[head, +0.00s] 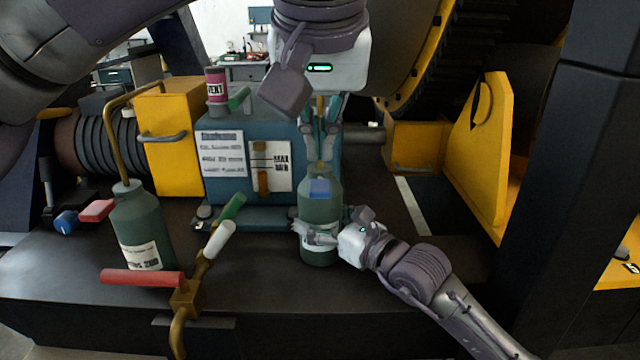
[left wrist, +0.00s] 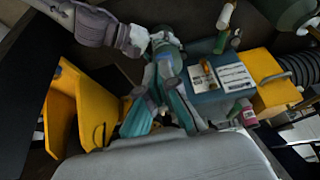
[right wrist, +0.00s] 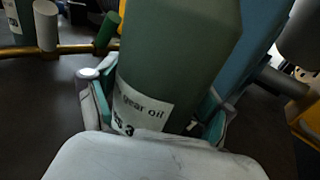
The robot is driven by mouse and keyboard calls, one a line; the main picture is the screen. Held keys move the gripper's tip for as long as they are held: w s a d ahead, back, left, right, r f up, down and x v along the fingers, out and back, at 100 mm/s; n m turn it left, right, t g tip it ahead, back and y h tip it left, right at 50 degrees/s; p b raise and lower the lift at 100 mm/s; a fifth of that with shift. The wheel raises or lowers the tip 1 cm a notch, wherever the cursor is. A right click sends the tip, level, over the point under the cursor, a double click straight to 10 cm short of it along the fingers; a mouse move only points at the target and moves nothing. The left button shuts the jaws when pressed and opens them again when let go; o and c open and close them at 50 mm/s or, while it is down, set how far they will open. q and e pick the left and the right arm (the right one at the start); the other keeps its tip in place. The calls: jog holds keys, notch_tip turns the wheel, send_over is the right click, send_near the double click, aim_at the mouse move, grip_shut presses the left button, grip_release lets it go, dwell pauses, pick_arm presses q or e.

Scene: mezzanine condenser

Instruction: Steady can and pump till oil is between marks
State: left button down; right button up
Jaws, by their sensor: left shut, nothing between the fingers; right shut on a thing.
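A green oil can (head: 319,215) with a blue patch stands upright on the dark deck, before the blue gearbox (head: 222,188). My right gripper (head: 322,238) is shut on the can's lower body. The right wrist view shows the can (right wrist: 165,65) close up, its label reading "gear oil". My left gripper (head: 320,150) is shut and empty, pointing down at the can's top; contact with the pump is unclear. The gearbox plate (head: 279,180) carries MAX and MIN marks beside an amber sight glass (head: 263,182); the exact oil level is too small to read.
A second green can (head: 133,215) with a curved brass spout stands at left. Brass valve pipework with a red handle (head: 142,277) is at the front. A pink VENT cap (head: 216,85) tops the gearbox. Yellow guards (head: 483,150) and a dark post bound the right.

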pick_arm(q)
jog(key=shift+w, duration=0.1)
dwell(0.4)
jog(key=g, duration=0.2)
send_near(320, 187)
jog(key=shift+w+r, duration=0.15)
jog(key=shift+w, duration=0.1)
jog(key=shift+x, duration=3.5)
jog(key=shift+s, duration=0.15)
